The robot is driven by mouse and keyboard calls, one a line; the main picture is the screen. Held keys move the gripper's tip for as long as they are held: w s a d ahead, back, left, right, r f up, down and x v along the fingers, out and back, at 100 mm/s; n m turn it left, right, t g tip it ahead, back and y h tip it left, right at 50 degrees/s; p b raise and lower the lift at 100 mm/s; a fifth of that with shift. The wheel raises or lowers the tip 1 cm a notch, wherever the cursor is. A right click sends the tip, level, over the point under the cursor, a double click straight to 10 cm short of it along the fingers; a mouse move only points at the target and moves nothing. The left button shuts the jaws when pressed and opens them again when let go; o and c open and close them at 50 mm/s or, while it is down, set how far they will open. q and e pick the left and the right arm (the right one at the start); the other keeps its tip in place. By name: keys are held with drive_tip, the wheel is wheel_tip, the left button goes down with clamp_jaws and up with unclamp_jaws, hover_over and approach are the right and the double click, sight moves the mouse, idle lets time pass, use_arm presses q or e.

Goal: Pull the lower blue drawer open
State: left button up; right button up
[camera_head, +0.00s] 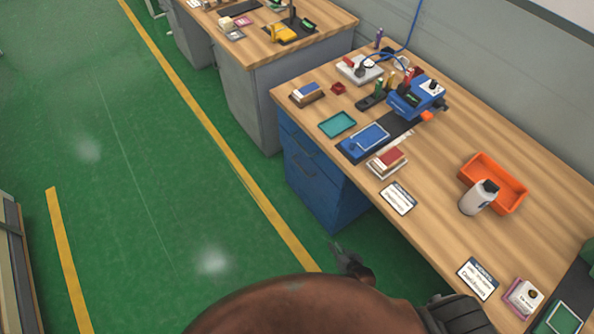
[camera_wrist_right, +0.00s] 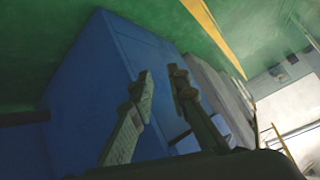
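My left gripper is not in view.
The workbench top (camera_head: 440,150) holds an orange bin (camera_head: 473,178), a white bottle (camera_head: 478,197), a blue device (camera_head: 415,100) and small trays. Its front edge overhangs near my right arm. A second bench (camera_head: 300,55) stands beyond. The green floor (camera_head: 130,150) left of the cabinet is clear.

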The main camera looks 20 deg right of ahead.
drive_tip(key=w+a+r+m+t+b, duration=0.25)
drive_tip(key=w+b, duration=0.25)
drive_tip(key=w, duration=0.4)
drive_tip(key=w+a+r+m+t+b, duration=0.1)
drive_tip(key=w+r+t+b, duration=0.3)
drive_tip(key=w, duration=0.5)
drive_tip(key=m+t+b, duration=0.4)
drive_tip(key=m+b, duration=0.2)
drive_tip(key=b, duration=0.6)
approach(300, 167)
drive_tip(key=f+x, duration=0.1)
drive_tip(key=x, duration=0.2)
drive_tip(key=shift+n+h, duration=0.25)
drive_tip(key=shift+h, duration=0.15)
drive_tip(key=b+x, duration=0.2)
drive_tip(key=x, duration=0.5)
drive_tip(key=shift+a, duration=0.15)
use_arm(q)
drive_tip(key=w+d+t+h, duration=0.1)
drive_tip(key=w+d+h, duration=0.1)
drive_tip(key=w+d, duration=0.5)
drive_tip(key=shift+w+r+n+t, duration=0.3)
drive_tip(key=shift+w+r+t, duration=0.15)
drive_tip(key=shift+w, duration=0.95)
use_arm(e)
drive_tip(key=shift+w+r, duration=0.2)
drive_tip(key=shift+w, duration=0.15)
drive_tip(key=shift+c, duration=0.3)
clamp_jaws()
